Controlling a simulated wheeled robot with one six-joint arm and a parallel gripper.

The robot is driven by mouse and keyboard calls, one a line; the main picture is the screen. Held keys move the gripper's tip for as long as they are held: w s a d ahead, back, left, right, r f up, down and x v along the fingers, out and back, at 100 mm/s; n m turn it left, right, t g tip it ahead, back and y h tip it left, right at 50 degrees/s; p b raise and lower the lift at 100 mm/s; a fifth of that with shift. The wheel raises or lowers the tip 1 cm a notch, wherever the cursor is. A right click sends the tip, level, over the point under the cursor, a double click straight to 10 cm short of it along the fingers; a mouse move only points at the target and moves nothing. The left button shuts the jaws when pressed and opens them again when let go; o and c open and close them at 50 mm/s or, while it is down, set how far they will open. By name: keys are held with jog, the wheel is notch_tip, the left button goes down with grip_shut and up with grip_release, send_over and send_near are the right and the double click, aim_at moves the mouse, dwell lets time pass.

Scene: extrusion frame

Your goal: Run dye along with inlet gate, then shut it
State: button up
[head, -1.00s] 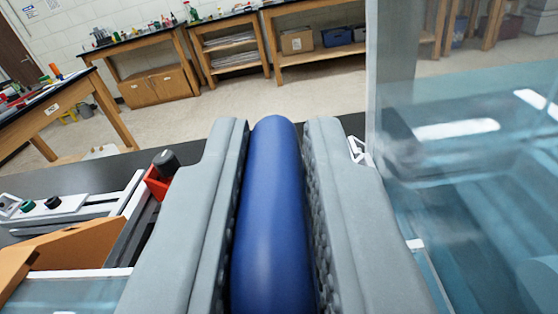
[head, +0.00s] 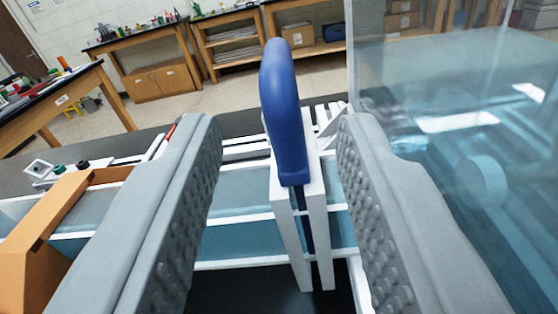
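A blue gate handle (head: 284,115) stands upright in the middle of the head view. Its lower end sits at the top of a white slotted guide (head: 287,215), and a thin dark blue strip runs down the slot below it. My gripper (head: 281,125) is open, with one textured grey finger on each side of the handle and clear gaps between. The guide stands across a clear-walled channel (head: 235,240) with bluish water. No dye is distinguishable in the water.
A large transparent tank (head: 450,60) with bluish contents stands close on the right. An orange wedge-shaped part (head: 40,235) is at the lower left. Wooden benches (head: 165,45) stand well behind, across open floor.

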jog(key=s+a, duration=0.1)
jog(key=s, duration=0.8)
jog(key=shift+s, duration=0.1)
